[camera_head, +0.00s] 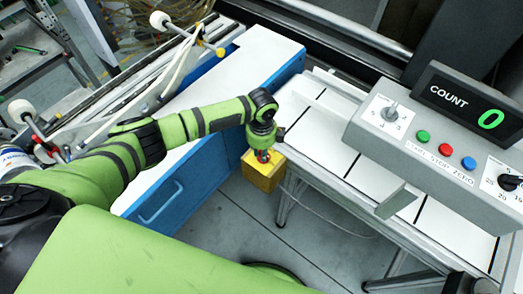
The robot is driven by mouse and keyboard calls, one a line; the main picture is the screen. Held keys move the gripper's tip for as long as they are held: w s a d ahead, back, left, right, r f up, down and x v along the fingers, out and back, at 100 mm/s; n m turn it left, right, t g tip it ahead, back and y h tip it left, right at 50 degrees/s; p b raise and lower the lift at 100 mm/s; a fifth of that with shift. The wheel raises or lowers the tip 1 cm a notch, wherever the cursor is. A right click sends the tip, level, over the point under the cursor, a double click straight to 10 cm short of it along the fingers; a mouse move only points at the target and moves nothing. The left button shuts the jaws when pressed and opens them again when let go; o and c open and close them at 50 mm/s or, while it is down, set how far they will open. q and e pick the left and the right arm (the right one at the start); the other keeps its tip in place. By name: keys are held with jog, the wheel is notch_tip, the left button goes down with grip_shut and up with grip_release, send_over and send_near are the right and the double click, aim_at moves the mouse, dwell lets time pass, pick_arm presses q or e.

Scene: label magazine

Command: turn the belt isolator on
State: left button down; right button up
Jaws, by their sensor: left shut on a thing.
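The belt isolator looks to be the yellow box (263,178) below the near edge of the conveyor, beside the end of the blue cabinet. A small red part, its handle (262,156), shows at its top. My left gripper (262,153) reaches down over the box and is shut on the red handle. The gripper hides most of the handle, so I cannot tell which way it is turned. My right gripper is not in view.
A grey control panel (440,150) with red, green and blue buttons, dials and a COUNT display (465,103) reading 0 stands at right. The white-topped blue cabinet (165,185) is left of the box. Open floor (300,235) lies below the conveyor (345,150).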

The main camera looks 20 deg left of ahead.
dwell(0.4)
pick_arm(q)
jog(key=c, duration=1.1)
grip_release()
jog(key=shift+c, duration=0.2)
jog(key=shift+r, duration=0.1)
notch_tip(320, 180, up, 12)
jog(key=shift+d, duration=0.1)
